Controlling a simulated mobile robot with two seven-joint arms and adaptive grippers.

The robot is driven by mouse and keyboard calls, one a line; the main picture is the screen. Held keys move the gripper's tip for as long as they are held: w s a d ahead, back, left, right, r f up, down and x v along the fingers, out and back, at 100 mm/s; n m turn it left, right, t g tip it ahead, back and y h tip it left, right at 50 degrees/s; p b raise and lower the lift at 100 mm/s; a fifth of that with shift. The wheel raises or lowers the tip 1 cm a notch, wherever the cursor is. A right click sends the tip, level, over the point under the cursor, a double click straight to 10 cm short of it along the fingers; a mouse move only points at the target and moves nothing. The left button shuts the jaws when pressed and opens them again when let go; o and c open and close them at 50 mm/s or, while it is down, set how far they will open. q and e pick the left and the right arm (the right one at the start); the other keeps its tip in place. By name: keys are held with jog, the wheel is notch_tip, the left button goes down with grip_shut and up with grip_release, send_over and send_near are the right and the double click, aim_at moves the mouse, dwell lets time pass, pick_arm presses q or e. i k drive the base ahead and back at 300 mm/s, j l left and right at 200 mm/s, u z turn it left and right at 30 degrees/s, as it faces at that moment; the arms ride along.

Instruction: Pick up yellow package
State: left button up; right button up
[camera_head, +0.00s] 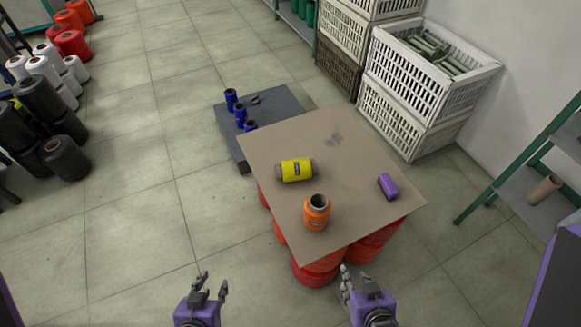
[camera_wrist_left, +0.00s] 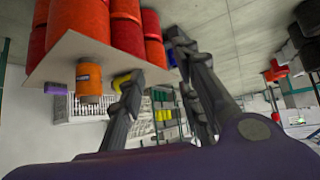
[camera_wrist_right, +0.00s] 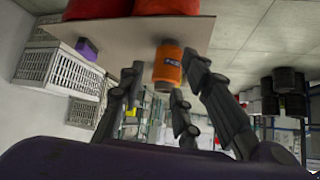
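The yellow package (camera_head: 296,170) is a yellow spool lying on its side on the brown board (camera_head: 350,150), near its left edge. It shows partly behind a finger in the left wrist view (camera_wrist_left: 122,80). My left gripper (camera_head: 212,285) is open and empty, low in the head view, in front of and left of the board. My right gripper (camera_head: 356,282) is open and empty in front of the board's near edge. Neither gripper touches the package.
An orange spool (camera_head: 317,212) stands upright in front of the yellow one. A purple item (camera_head: 388,186) lies to the right. Red spools (camera_head: 315,273) support the board. A grey low platform (camera_head: 283,104) with blue spools is behind left. White crates (camera_head: 430,75) stand behind right.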

aim_at(300, 169)
jog(key=i+j+z, duration=0.15)
jog(key=j, duration=0.2)
jog(key=i+j+z, duration=0.1)
jog(key=j, duration=0.25)
jog(key=i+j+z, duration=0.15)
jog(key=j, duration=0.2)
jog(key=i+j+z, duration=0.35)
jog(key=i, duration=0.3)
